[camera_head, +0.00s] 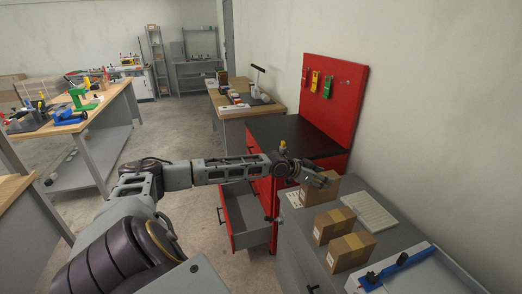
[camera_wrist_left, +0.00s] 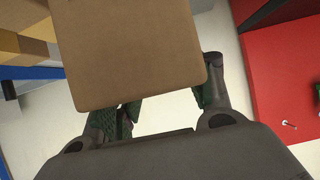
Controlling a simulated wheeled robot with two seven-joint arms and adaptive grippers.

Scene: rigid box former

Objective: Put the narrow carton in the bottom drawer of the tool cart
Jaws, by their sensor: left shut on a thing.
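My left gripper (camera_head: 314,177) is shut on the narrow carton (camera_head: 326,189), a plain brown box at the far end of the grey cabinet. In the left wrist view the carton (camera_wrist_left: 135,50) fills the upper middle, between the two fingers. Whether its base touches the cabinet top is hidden. The red tool cart (camera_head: 262,190) stands beyond the cabinet, with a black top and a red pegboard. Its bottom drawer (camera_head: 247,212) is pulled out to the left and looks empty in the part that shows. My right gripper is not in view.
Two more brown cartons, a middle one (camera_head: 334,225) and a nearer one (camera_head: 351,251), stand on the grey cabinet (camera_head: 297,246). A white keyboard-like panel (camera_head: 370,212) lies behind them. A blue-handled tool (camera_head: 400,264) is at the near right. The floor left of the drawer is clear.

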